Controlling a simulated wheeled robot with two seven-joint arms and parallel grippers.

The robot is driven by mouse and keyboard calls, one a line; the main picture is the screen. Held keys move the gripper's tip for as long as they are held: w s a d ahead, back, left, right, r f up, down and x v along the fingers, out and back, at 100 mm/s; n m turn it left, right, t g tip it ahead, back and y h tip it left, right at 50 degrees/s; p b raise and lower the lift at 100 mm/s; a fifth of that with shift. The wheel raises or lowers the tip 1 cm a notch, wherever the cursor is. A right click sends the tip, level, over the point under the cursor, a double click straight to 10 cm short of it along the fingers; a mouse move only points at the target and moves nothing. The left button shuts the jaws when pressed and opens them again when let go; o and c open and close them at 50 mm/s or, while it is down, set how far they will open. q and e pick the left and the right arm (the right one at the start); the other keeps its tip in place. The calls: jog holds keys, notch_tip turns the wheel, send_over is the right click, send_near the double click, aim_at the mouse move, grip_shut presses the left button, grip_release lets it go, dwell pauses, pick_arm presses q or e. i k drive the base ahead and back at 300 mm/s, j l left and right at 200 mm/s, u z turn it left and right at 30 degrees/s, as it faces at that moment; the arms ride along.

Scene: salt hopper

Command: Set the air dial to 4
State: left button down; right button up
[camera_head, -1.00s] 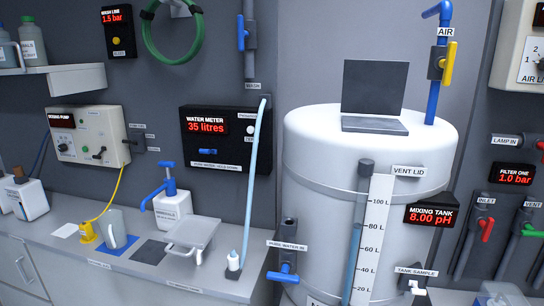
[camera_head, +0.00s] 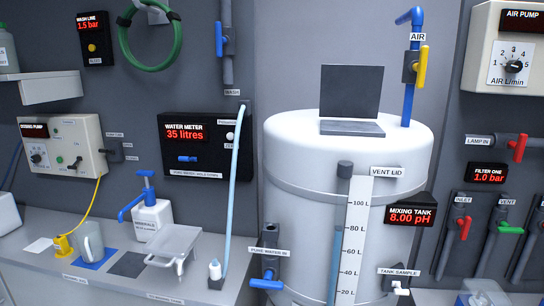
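The air dial (camera_head: 516,66) is a black round knob on a white plate marked with numbers and "AIR L/min". It sits on the front of the cream air pump box (camera_head: 482,48) at the upper right, under a red "AIR PUMP" display. The numbers run in an arc around the knob. The knob's exact setting is too small to read surely. Neither of my grippers shows in the head view.
The white mixing tank (camera_head: 290,170) with its open grey vent lid (camera_head: 350,90) stands left of the pump. A yellow-handled air valve (camera_head: 420,66) is between them. Below the pump are the red lamp valve (camera_head: 519,148) and other pipe valves.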

aim_at(513, 66)
jog(key=z, duration=1.5)
